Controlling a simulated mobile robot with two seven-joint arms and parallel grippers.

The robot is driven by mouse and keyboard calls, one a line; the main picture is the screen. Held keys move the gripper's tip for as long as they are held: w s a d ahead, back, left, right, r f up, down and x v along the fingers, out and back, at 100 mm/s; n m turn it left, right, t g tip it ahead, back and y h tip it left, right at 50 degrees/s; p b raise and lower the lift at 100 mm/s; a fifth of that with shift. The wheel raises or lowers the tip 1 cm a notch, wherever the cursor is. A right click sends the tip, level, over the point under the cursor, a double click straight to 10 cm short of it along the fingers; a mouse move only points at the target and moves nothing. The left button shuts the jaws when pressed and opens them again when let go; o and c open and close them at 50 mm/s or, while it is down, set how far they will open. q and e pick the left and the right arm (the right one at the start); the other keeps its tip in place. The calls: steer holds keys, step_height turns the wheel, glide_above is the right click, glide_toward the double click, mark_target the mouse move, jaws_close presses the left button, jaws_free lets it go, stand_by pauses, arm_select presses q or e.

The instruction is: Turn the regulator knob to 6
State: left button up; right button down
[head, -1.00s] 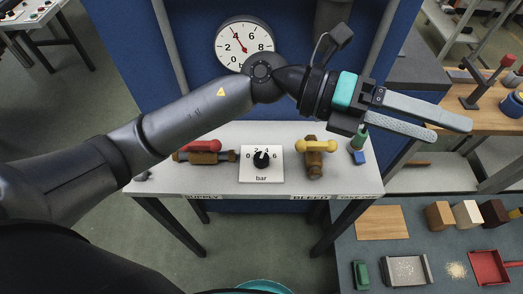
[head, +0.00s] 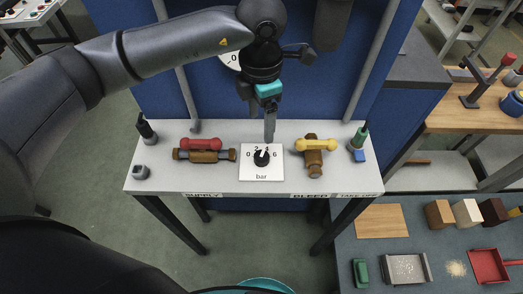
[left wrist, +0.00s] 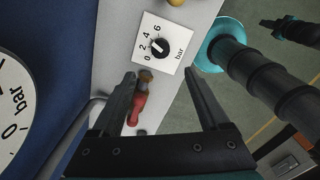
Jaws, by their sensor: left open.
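The black regulator knob (head: 261,158) sits on a white plate (head: 262,175) marked 0, 2, 4, 6 and "bar". Its white mark points upward, slightly right, around 4 in the head view; the exact reading is too small to tell. The knob also shows in the left wrist view (left wrist: 159,47). My left gripper (head: 270,138) points down just behind the knob, apart from it. In the left wrist view its fingers (left wrist: 158,82) are spread and empty. My right gripper (left wrist: 268,23) appears small at the top right there, too small to judge. The gauge (left wrist: 14,105) is partly cropped.
The red-handled supply valve (head: 203,144) lies left of the plate, and the yellow-handled bleed valve (head: 315,145) right of it. A green-topped bottle (head: 359,137) and blue block (head: 359,156) stand at the right end. The bench front (head: 225,187) is clear.

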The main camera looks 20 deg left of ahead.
mark_target(261, 156)
arm_select(q)
step_height(261, 156, down, 12)
steer(key=shift+f, duration=0.2)
jaws_close()
stand_by(0.8)
